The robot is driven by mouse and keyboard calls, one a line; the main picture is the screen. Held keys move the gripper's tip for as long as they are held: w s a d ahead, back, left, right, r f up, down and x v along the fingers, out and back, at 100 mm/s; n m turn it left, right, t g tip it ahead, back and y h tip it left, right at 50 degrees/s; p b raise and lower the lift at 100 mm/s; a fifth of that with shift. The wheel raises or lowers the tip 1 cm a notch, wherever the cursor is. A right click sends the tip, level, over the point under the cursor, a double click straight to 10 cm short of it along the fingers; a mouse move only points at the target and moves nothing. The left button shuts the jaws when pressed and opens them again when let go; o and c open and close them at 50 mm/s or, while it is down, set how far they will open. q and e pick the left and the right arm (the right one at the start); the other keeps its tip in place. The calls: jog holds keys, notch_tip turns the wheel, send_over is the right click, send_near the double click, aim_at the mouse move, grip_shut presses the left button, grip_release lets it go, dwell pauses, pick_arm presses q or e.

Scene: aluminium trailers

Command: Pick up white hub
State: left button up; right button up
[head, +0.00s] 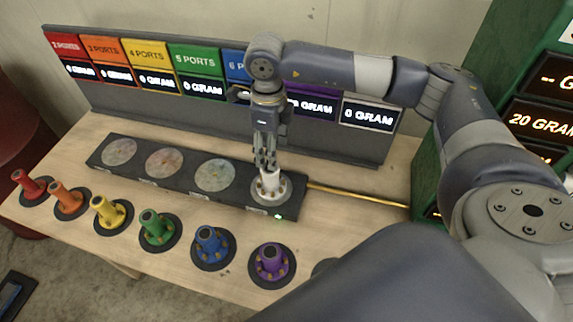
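The white hub (270,184) stands upright on a grey round plate at the right end of the long black bench unit (135,178). My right gripper (266,164) points straight down over the hub, its fingertips at the hub's top. The fingers look close together, but I cannot tell whether they grip the hub. The hub's top is partly hidden by the fingers. My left gripper is not in view.
Red (30,184), orange (67,198), yellow (108,212), green (156,227), blue (211,245) and purple (271,262) hubs stand along the table's front. Behind is a panel (330,140) of coloured port signs. A green cabinet (470,60) stands at right.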

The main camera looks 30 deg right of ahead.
aim_at(270, 176)
jog(key=shift+d+f+p, duration=0.15)
jog(key=shift+d+f, duration=0.1)
jog(key=shift+f, duration=0.3)
jog(key=shift+d+f+p, duration=0.15)
jog(key=shift+d+f, duration=0.1)
jog(key=shift+f, duration=0.25)
jog(key=shift+a+f+p, duration=0.3)
jog(key=shift+a+f, duration=0.5)
jog(key=shift+f, duration=0.35)
notch_tip(270, 176, down, 2)
jog(key=shift+p, duration=0.55)
jog(key=f, duration=0.1)
jog(key=f+p, duration=0.1)
jog(key=f, duration=0.1)
jog(key=shift+s+a+f, duration=0.1)
jog(key=shift+a+f, duration=0.15)
jog(key=shift+f, duration=0.4)
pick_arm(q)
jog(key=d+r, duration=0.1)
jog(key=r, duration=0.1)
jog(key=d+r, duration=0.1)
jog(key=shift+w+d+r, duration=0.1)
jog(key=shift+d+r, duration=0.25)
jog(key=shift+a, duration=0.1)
pick_arm(e)
jog(key=shift+c, duration=0.6)
